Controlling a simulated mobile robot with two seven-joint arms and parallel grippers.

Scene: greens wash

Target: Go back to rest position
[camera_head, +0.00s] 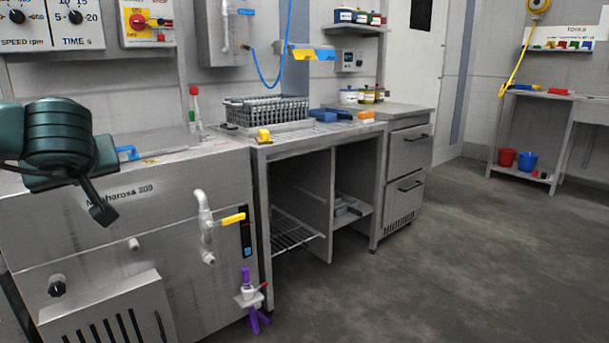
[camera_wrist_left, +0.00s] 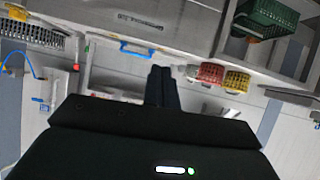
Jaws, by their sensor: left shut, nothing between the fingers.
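My left gripper (camera_head: 102,208) comes in from the left in the head view. It hangs in front of the upper front of the steel washing machine (camera_head: 120,225), near its lettering. In the left wrist view its fingers (camera_wrist_left: 162,88) are together with nothing between them. They point toward the machine's lid area, where a blue handle (camera_wrist_left: 138,48) shows beyond them. The same blue handle (camera_head: 127,153) shows just right of my left arm in the head view. My right gripper is in neither view.
A grey basket (camera_head: 266,110) stands on the steel counter. Yellow-handled pipework (camera_head: 205,222) and a purple valve (camera_head: 250,290) stick out from the machine's front. In the left wrist view a green crate (camera_wrist_left: 266,18) and red and yellow baskets (camera_wrist_left: 210,73) show.

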